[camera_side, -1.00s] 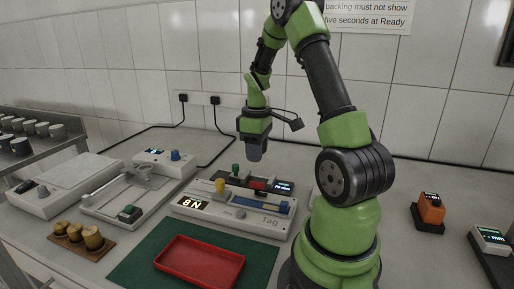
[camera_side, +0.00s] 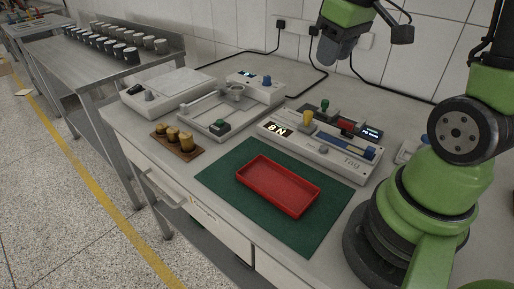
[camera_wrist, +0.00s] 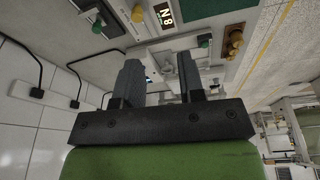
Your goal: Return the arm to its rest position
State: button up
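My gripper (camera_side: 337,54) hangs in the air above the back of the bench, pointing down, well clear of everything below it. In the wrist view its two dark fingers (camera_wrist: 159,66) stand apart with nothing between them. It is open and empty. Part of my arm is cut off by the top and right edges of the side view.
Below are a grey tester reading "8 N" (camera_side: 318,149), a red tray (camera_side: 257,187) on a green mat (camera_side: 221,180), a wooden block with brass weights (camera_side: 187,152) and a scale (camera_side: 170,91). Cables (camera_side: 306,84) run along the tiled wall.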

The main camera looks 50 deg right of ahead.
jog(key=s+a+r+m+t+y, duration=0.1)
jog(key=s+a+r+t, duration=0.1)
jog(key=a, duration=0.5)
jog(key=s+a+r+m+t+y, duration=0.1)
jog(key=s+a+r+t, duration=0.1)
jog(key=s+a, duration=0.4)
jog(key=shift+s+a+r+y, duration=0.35)
jog(key=shift+a+r, duration=0.2)
jog(key=shift+r, duration=0.35)
